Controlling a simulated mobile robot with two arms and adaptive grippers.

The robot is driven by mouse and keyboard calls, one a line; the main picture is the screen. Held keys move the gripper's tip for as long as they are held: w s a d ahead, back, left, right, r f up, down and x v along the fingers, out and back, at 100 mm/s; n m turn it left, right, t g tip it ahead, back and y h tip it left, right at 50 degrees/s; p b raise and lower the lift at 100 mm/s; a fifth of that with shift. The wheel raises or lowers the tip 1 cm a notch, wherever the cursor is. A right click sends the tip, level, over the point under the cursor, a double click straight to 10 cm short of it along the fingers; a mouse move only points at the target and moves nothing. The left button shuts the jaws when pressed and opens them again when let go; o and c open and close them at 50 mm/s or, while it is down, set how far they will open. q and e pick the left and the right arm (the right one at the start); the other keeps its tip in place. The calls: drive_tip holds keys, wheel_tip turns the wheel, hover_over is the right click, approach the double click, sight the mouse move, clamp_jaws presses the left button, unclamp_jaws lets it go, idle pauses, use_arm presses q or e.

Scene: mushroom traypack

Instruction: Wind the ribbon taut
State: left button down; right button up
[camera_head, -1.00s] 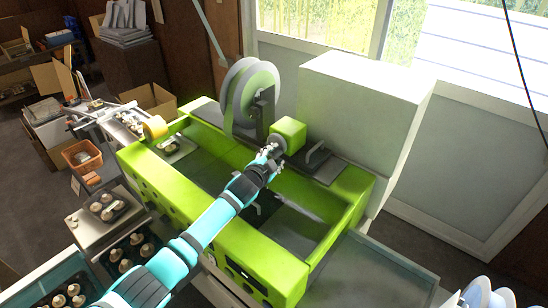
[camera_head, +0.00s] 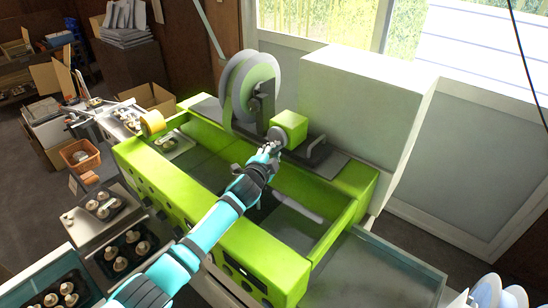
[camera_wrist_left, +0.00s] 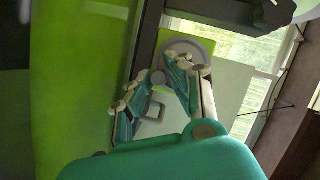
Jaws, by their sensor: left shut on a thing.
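My left gripper (camera_head: 268,155) reaches across the green machine (camera_head: 150,176). It is shut on a small grey knob (camera_head: 276,135) at the front of the green box (camera_head: 291,127). In the left wrist view the fingers (camera_wrist_left: 163,85) show in front of the round grey knob (camera_wrist_left: 186,50), partly covering it. The large white reel (camera_head: 243,92) stands upright behind, on a dark bracket. I cannot make out a separate strand of ribbon or its tension. My right gripper is not in view.
A tall pale cabinet (camera_head: 358,100) stands right of the reel. A yellow roll (camera_head: 152,122) sits at the machine's left end. Trays of mushrooms (camera_head: 130,250) stand at the lower left. A grey shelf (camera_head: 385,268) at the lower right is bare.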

use_arm(q)
drive_tip(key=c, duration=1.2)
unclamp_jaws()
drive_tip(key=shift+c, duration=0.2)
drive_tip(key=v, duration=1.2)
drive_tip(key=shift+s, duration=0.1)
